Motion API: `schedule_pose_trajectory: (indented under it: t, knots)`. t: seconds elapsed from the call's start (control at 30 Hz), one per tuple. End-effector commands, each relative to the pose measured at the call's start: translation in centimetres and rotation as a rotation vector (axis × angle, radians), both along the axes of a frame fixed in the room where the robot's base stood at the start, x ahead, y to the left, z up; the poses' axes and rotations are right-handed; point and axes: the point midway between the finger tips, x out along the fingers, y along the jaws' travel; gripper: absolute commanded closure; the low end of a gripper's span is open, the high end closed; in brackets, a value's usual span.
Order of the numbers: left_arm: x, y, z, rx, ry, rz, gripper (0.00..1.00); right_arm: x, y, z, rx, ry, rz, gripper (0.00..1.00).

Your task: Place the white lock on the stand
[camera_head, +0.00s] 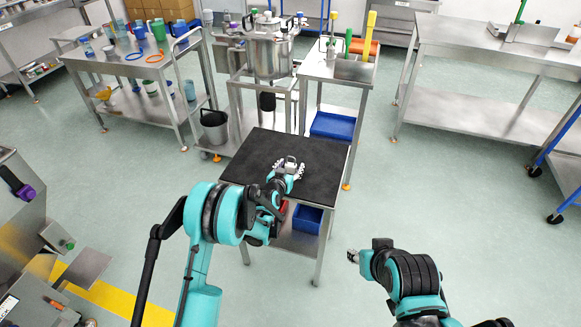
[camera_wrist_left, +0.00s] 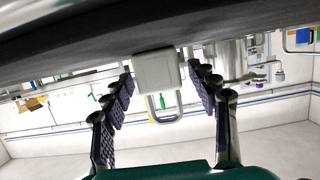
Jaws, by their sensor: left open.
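The white lock (camera_wrist_left: 157,71), a pale block with a metal shackle, sits on the black top (camera_head: 245,165) of a small metal table. The wrist view is upside down, so the shackle points down in that picture. My left gripper (camera_wrist_left: 165,85) is open, with its dark padded fingers on either side of the lock and gaps showing. In the head view my left gripper (camera_head: 290,168) is over the middle of the black top, and the lock (camera_head: 290,159) shows small there. My right gripper (camera_head: 352,256) is right of the table, too small to tell its jaws. I cannot tell which thing is the stand.
A steel vessel (camera_head: 270,55) rises on a metal frame behind the black table. A cart (camera_head: 345,70) with tools and a blue tray (camera_head: 333,126) stands to its right. A bucket (camera_head: 214,127) is on the left. The floor to the right is clear.

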Motion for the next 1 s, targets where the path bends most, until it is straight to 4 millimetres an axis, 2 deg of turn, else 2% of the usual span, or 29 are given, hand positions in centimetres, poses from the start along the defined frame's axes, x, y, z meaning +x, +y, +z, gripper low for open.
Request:
schedule_pose_trajectory:
  t: [0.17, 0.5, 0.63, 0.8, 1.0]
  knots:
    - [-0.9, 0.3, 0.7, 0.0, 0.0, 0.0, 0.41, 0.0, 0.0, 0.4, 0.0, 0.0, 0.0, 0.6]
    - [-7.4, 2.5, 3.0, -0.001, 0.0, 0.0, 0.41, 0.0, 0.0, 2.5, 0.0, 0.0, 0.0, 0.6]
    - [-9.4, 3.1, 3.4, -0.001, 0.0, 0.001, 0.41, 0.0, 0.0, 2.4, 0.0, 0.0, 0.0, 0.6]
    - [-10.7, 3.5, 3.7, 0.0, 0.0, 0.0, 0.41, 0.0, 0.0, 2.2, 0.0, 0.0, 0.0, 0.6]
    - [-11.0, 3.7, 4.2, 0.001, 0.006, 0.001, 0.41, 0.0, 0.0, 2.2, 0.0, 0.0, 0.0, 0.6]
